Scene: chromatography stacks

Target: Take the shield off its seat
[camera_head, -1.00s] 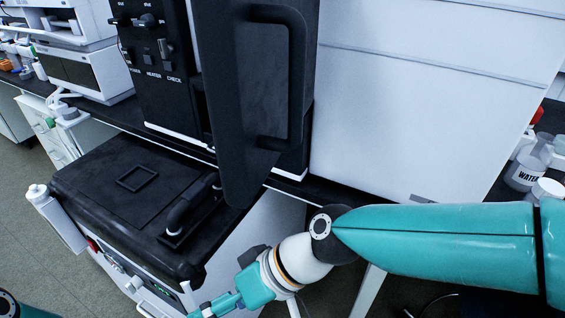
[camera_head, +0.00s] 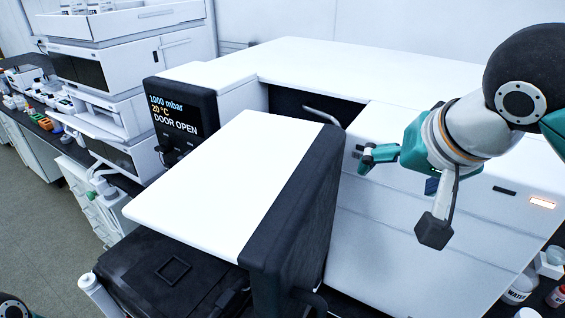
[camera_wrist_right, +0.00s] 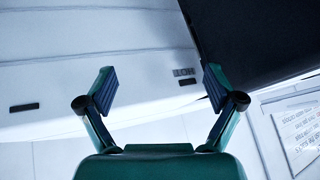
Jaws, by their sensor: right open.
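I cannot pick out the shield or its seat with certainty in either view. My right gripper (camera_head: 366,158) is in front of the large white casing, to the right of the thick black door (camera_head: 305,215). In the right wrist view the gripper (camera_wrist_right: 160,88) is open, with nothing between its fingers. A white surface with a small dark label (camera_wrist_right: 185,72) lies beyond them, and a dark panel (camera_wrist_right: 265,40) fills the upper right. My left gripper is not in view.
A black display (camera_head: 172,118) reads 1000 mbar, 20 °C, DOOR OPEN. A white top (camera_head: 220,170) adjoins the black door. A bent grey bar (camera_head: 322,116) rises by a dark gap. A black-lidded unit (camera_head: 165,275) stands below. Bottles (camera_head: 518,292) stand at lower right.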

